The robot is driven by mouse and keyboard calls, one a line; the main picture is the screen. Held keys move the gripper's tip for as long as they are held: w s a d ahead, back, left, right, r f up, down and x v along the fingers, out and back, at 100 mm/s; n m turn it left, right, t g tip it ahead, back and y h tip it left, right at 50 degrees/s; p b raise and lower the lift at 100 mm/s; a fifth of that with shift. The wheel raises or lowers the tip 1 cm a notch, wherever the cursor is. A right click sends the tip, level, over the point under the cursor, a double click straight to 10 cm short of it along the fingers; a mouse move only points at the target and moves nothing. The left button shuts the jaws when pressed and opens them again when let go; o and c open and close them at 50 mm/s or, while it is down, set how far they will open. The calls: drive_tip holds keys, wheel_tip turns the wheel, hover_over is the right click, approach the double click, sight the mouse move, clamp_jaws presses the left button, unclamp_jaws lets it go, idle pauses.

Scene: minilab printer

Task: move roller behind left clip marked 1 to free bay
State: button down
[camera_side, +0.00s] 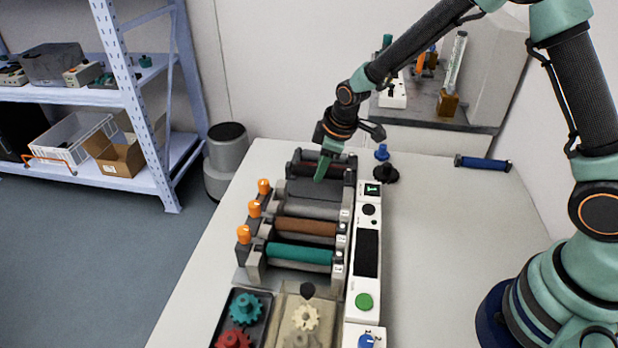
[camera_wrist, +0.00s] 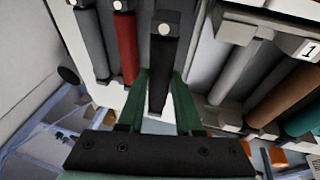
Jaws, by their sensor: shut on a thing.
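My gripper (camera_side: 322,168) is at the back rack, pointing down. In the wrist view its green fingers (camera_wrist: 163,105) are shut on a black roller (camera_wrist: 161,75), one on each side. The roller lines up beside the rack's other rollers; I cannot tell whether it rests there or hangs just above. The printer's grey roller (camera_wrist: 238,70), brown roller (camera_side: 305,228) and teal roller (camera_side: 299,254) lie across its frame. A label marked 1 (camera_wrist: 311,48) shows on the printer's side. Orange clips (camera_side: 264,187) stand along its left.
The back rack (camera_side: 350,172) also holds a red roller (camera_wrist: 126,48) and a grey roller (camera_wrist: 90,45). A white control panel (camera_side: 369,210) runs along the printer's right side. A blue roller-like bar (camera_side: 483,163) lies at the right. The table between it and my base is clear.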

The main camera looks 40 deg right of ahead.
drive_tip(key=shift+f, duration=1.05)
drive_tip(key=shift+f, duration=0.2)
drive_tip(key=shift+f, duration=0.6)
drive_tip(key=c, duration=0.5)
unclamp_jaws()
drive_tip(key=shift+r, duration=4.55)
